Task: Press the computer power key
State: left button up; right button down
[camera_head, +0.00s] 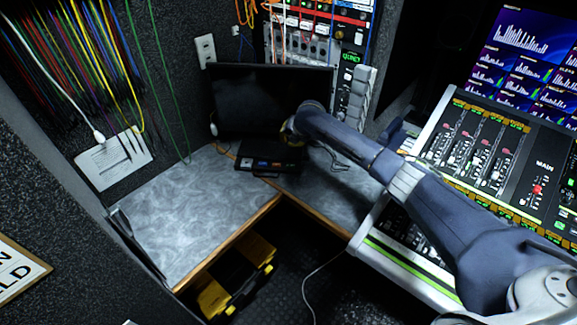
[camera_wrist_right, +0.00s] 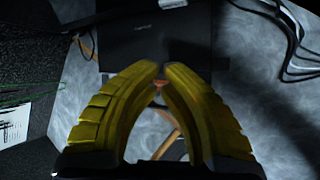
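The computer is a dark laptop-like screen (camera_head: 262,95) standing at the back corner of the desk, its display black. A low black unit with small coloured marks (camera_head: 262,163) sits in front of it. I cannot make out the power key. My right arm reaches in from the right, ending beside the screen's lower right; its fingers are hidden in the head view. In the right wrist view my right gripper (camera_wrist_right: 161,68) has yellow fingers with tips almost together and nothing seen between them. The tips overlap a dark panel (camera_wrist_right: 125,42) with faint lettering. My left gripper is not in view.
The grey desk top (camera_head: 190,210) is clear at the left. A rack with cables (camera_head: 310,45) stands behind the screen. A mixing console (camera_head: 480,155) fills the right. Dark cables (camera_wrist_right: 290,60) lie beside the panel. A black and yellow toolbox (camera_head: 236,278) is under the desk.

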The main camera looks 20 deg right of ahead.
aim_at(287, 159)
jog(key=shift+f, duration=4.4)
jog(key=shift+f, duration=0.15)
jog(key=shift+f, duration=0.3)
jog(key=shift+f, duration=0.4)
jog(key=shift+r, duration=0.85)
jog(key=shift+r, duration=2.5)
